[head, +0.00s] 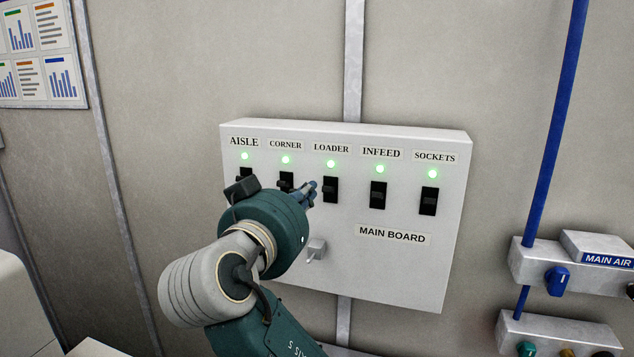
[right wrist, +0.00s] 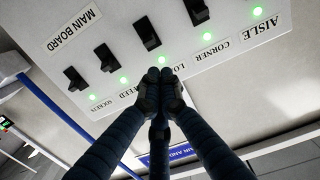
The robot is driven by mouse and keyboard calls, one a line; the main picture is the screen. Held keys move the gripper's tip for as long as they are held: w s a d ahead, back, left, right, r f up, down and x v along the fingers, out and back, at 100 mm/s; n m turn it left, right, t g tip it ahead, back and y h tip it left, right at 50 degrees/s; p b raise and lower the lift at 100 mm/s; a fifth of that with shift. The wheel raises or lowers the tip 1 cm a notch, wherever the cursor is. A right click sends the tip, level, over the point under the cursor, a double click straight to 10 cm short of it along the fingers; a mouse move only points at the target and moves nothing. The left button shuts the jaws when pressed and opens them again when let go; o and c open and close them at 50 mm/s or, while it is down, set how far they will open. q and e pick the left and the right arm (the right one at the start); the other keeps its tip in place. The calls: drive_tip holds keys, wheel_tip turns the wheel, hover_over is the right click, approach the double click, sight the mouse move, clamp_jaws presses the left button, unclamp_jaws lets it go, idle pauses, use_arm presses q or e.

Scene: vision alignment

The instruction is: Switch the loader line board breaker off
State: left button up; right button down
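The main board (head: 390,270) is a white wall box with a row of black breakers, each with a lit green lamp and a label above. The loader breaker (head: 331,190) is the middle one; its lamp (head: 331,164) glows green. My right gripper (head: 311,190) is just left of the loader breaker in the head view; contact cannot be told. In the right wrist view its fingertips (right wrist: 160,76) are together with nothing seen between them. They partly cover the LOADER label, below the loader breaker (right wrist: 147,33) in that picture. My left gripper is not in view.
The corner breaker (head: 286,181) and infeed breaker (head: 378,194) flank the loader one. The sockets breaker (head: 429,200) is at the right; the aisle breaker (head: 244,176) is partly hidden by my arm. A small grey knob (head: 317,248) sits lower on the board. A blue pipe (head: 556,110) runs at right.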

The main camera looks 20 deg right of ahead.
sight(328, 189)
drive_tip(key=p+x, duration=0.2)
drive_tip(key=x, duration=0.2)
drive_tip(key=p+x, duration=0.2)
drive_tip(key=x, duration=0.2)
drive_tip(key=shift+w+d+r, duration=0.15)
drive_tip(key=shift+d, duration=0.05)
drive_tip(key=shift+w+d+p, duration=0.25)
drive_tip(key=shift+w+p, duration=0.15)
drive_tip(key=shift+w, duration=0.1)
drive_tip(key=shift+f, duration=0.25)
